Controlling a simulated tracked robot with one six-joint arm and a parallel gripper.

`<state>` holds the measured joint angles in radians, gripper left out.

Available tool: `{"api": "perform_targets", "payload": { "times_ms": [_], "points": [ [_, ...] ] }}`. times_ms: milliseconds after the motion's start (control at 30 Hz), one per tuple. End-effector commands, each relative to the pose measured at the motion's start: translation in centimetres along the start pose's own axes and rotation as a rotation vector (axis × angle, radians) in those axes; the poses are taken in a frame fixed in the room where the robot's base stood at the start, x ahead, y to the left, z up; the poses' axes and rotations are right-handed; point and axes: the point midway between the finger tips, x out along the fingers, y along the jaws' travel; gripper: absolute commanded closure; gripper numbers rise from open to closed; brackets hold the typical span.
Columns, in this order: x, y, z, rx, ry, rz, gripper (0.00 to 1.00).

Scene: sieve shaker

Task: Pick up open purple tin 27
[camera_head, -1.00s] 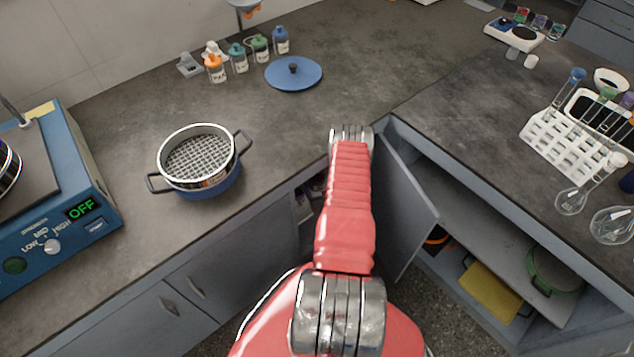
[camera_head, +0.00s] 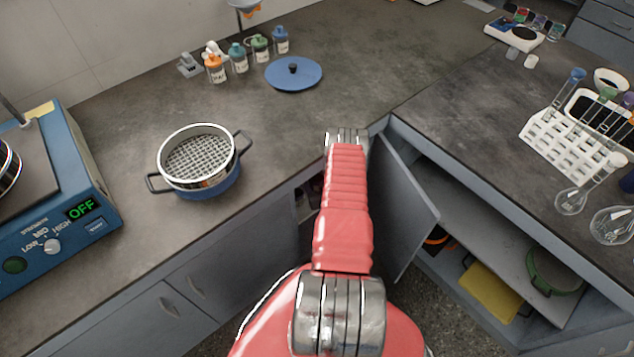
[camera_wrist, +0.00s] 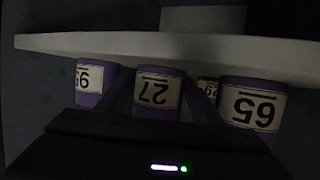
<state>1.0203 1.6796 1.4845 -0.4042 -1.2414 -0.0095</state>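Purple tin 27 (camera_wrist: 157,94) shows in the middle of the wrist view, its white label upside down in this picture. My gripper (camera_wrist: 158,104) is the dark shape along the bottom of that view. Dim slanted shapes, possibly its fingers, flank tin 27; I cannot tell whether they touch it. The tin's opening is not visible. In the head view my red arm reaches down toward the corner cabinet, and the gripper and tins are hidden there.
Purple tin 65 (camera_wrist: 252,104) stands close on the right, and another purple tin (camera_wrist: 94,82) on the left. A further label (camera_wrist: 207,91) shows behind. A pale shelf board (camera_wrist: 170,48) crosses the wrist view. An open cabinet door (camera_head: 402,205) stands right of my arm.

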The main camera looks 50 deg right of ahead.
Motion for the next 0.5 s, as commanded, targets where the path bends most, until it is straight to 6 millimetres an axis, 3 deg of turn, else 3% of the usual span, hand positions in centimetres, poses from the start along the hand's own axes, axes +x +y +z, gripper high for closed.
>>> {"api": "perform_targets", "payload": {
  "times_ms": [500],
  "points": [
    [-0.01,0.12,-0.03,0.000,0.001,0.002,0.75]
  ]
}}
